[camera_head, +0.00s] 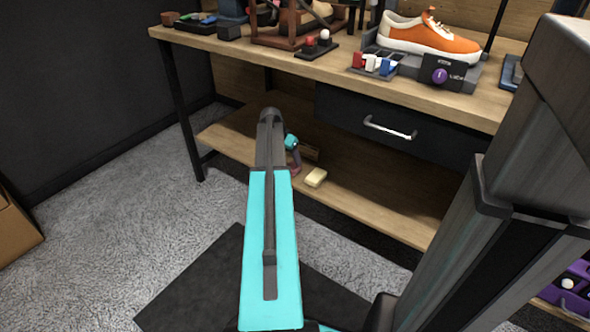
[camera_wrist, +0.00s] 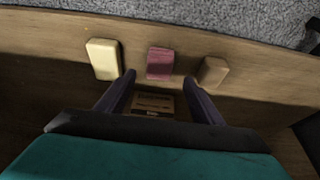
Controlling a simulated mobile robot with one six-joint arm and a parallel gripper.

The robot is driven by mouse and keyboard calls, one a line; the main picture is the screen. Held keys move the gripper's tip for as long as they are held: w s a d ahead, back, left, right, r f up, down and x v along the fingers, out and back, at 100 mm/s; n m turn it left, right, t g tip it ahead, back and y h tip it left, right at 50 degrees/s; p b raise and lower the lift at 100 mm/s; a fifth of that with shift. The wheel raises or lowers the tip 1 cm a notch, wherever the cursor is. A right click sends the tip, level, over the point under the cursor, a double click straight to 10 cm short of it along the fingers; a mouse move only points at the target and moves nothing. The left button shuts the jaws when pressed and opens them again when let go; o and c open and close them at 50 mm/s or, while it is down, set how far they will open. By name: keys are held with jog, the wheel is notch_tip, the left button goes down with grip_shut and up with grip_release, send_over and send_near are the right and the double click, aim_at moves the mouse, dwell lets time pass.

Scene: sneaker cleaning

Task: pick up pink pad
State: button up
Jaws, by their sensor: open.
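The pink pad (camera_wrist: 160,63) lies flat on a wooden shelf in the wrist view, between a cream pad and a tan pad. My gripper (camera_wrist: 161,78) is open, its two purple fingers spread to the left and right just below the pink pad in the picture. Nothing shows between the fingers except the shelf and a small box behind.
The cream pad (camera_wrist: 103,59) is close to the left finger, and it shows in the head view (camera_head: 315,177). The tan pad (camera_wrist: 213,72) is close to the right finger. A brown labelled box (camera_wrist: 153,104) lies between my fingers' bases. The bench top (camera_head: 310,66) overhangs the lower shelf (camera_head: 370,207).

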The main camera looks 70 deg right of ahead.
aim_at(294, 165)
jog(key=shift+d+f, duration=0.15)
jog(key=shift+f, duration=0.25)
jog(key=shift+s+b+x, duration=0.1)
jog(key=shift+b+x, duration=0.65)
jog(key=shift+x, duration=0.5)
jog(key=shift+s+b+x, duration=0.15)
jog(key=shift+b+x, duration=0.55)
jog(key=shift+x, duration=0.5)
jog(key=c, duration=1.1)
jog(key=shift+r, duration=0.2)
jog(key=shift+r+p, duration=0.5)
jog(key=shift+r, duration=0.05)
notch_tip(294, 165, up, 3)
jog(key=shift+f+p, duration=0.2)
jog(key=shift+p, duration=0.5)
jog(key=s+a+p, duration=0.1)
jog(key=a, duration=0.4)
jog(key=s+a+p, duration=0.1)
jog(key=s+a, duration=0.1)
jog(key=a, duration=0.3)
jog(key=s+a+r+p, duration=0.1)
jog(key=s+a+p, duration=0.1)
jog(key=a, duration=0.3)
jog(key=shift+s, duration=0.2)
